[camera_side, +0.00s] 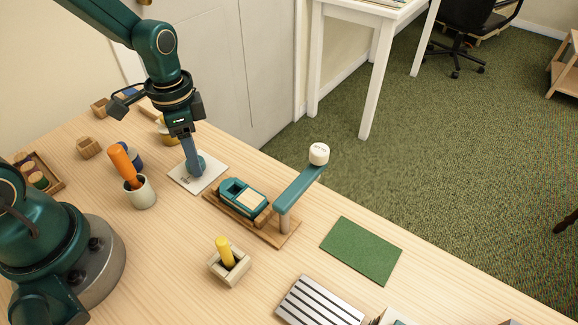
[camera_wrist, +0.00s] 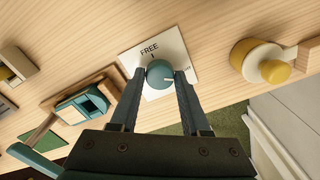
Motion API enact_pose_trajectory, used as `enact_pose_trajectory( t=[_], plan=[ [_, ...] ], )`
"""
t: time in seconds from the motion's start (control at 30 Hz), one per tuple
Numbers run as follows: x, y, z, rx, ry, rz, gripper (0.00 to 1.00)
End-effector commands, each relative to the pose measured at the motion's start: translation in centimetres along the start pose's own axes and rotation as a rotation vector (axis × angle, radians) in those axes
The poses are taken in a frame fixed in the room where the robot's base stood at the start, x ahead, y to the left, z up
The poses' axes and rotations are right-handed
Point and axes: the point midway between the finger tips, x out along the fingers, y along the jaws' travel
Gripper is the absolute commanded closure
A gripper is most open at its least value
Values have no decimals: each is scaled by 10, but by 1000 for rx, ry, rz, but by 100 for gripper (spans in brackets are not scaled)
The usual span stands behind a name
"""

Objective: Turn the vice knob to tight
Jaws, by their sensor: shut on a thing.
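The teal round knob (camera_wrist: 158,72) sits on a white plate (camera_wrist: 133,57) in the wrist view. The plate reads FREE with a tick above the knob, and a second label at the right is partly hidden by a finger. A pale mark on the knob appears to point right, toward that second label. My gripper (camera_wrist: 160,76) is shut on the knob, a finger on either side. In the side view my gripper (camera_side: 194,165) points down onto the plate (camera_side: 211,178). The teal vice (camera_side: 231,187) stands beside the plate on a wooden base, with a pale wooden block at its jaws.
A teal bar with a white cap (camera_side: 319,153) rises right of the vice. A green mat (camera_side: 361,250), a striped rack (camera_side: 318,305), a yellow-handled item in a pale holder (camera_side: 230,262) and a cup with an orange handle (camera_side: 142,193) stand around. Yellow and white item (camera_wrist: 262,62) lies right.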

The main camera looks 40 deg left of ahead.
Motion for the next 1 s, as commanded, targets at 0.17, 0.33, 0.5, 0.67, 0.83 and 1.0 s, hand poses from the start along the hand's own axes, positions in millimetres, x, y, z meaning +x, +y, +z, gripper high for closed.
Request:
enact_pose_trajectory(
  t=[0.17, 0.33, 0.5, 0.67, 0.83, 1.0],
  plan=[
    [0, 0, 0, 1, 1, -1, 42],
    [0, 0, 0, 1, 1, -1, 23],
    [0, 0, 0, 0, 1, -1, 23],
    [-12, -1, -1, 0, 4, -4, 23],
    [-35, -1, -1, 0, 6, -5, 23],
    [-49, 0, -1, 1, 3, -2, 23]
  ],
)
